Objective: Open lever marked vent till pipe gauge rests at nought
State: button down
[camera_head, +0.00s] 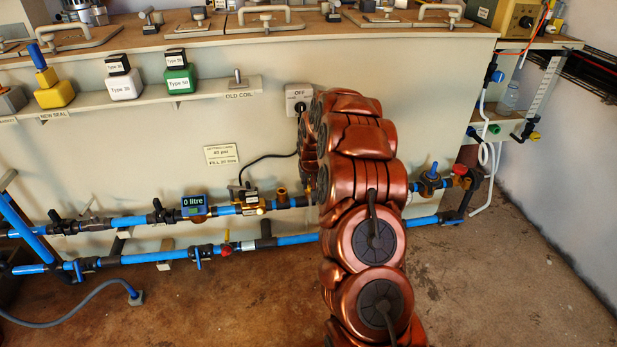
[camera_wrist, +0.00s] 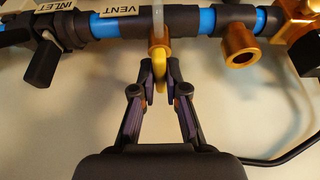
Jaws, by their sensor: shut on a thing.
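In the wrist view, my gripper (camera_wrist: 160,80) is shut on a small yellow lever (camera_wrist: 159,66) on a light collar around the blue and black pipe. A tag reading VENT (camera_wrist: 121,10) sits on the pipe beside it. In the head view my arm hides the lever and gripper. A digital display (camera_head: 193,205) on the upper pipe reads 0 litre. I cannot make out a pressure gauge in either view.
A black INLET valve handle (camera_wrist: 43,64) is left of the lever, a brass outlet (camera_wrist: 239,46) right of it. In the head view, a lower blue pipe (camera_head: 150,257) runs under the upper one. The floor at right is clear.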

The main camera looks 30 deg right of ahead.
dwell(0.3)
jog(key=c, duration=1.2)
grip_release()
jog(key=shift+r, duration=0.1)
jog(key=v, duration=1.1)
jog(key=shift+s+r, duration=0.3)
jog(key=shift+r, duration=0.05)
